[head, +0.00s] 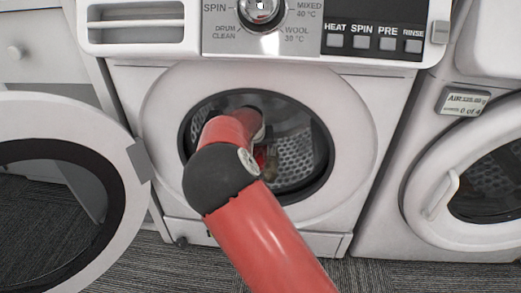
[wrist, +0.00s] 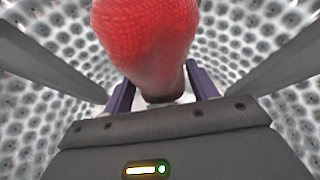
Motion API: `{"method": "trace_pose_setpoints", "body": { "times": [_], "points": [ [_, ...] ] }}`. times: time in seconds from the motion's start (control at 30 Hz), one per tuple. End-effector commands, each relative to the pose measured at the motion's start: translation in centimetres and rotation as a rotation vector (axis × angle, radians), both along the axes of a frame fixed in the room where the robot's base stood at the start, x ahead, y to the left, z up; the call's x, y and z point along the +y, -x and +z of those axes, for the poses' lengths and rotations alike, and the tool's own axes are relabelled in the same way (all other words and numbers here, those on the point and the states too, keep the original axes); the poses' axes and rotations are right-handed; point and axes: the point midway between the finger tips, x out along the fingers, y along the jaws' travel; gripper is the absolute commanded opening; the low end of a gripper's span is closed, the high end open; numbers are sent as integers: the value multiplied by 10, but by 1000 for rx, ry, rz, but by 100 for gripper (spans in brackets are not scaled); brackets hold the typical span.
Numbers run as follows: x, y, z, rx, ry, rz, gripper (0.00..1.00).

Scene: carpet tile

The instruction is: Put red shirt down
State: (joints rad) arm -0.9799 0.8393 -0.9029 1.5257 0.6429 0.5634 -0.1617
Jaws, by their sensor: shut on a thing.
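The red shirt (wrist: 146,38) is bunched between the two purple fingers of my gripper (wrist: 158,92) in the wrist view. My gripper is shut on it, inside the perforated metal drum (wrist: 45,85). In the head view my red arm reaches through the round door opening of the washing machine (head: 350,125).
The washer's round door (head: 68,112) stands open at the left. A second machine (head: 432,215) with a shut door stands at the right. Grey carpet (head: 420,275) shows below.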

Motion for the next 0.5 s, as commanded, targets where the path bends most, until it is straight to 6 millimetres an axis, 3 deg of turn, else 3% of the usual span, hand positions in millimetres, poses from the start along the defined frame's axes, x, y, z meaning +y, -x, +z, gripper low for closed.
{"method": "trace_pose_setpoints", "body": {
  "times": [0.1, 0.27, 0.5],
  "points": [
    [-3, -29, 0, -2, 2, -1, 31],
    [-3, -58, 0, -2, 3, 0, 31],
    [-2, -58, -29, 1, 0, 0, 31]
  ]
}}
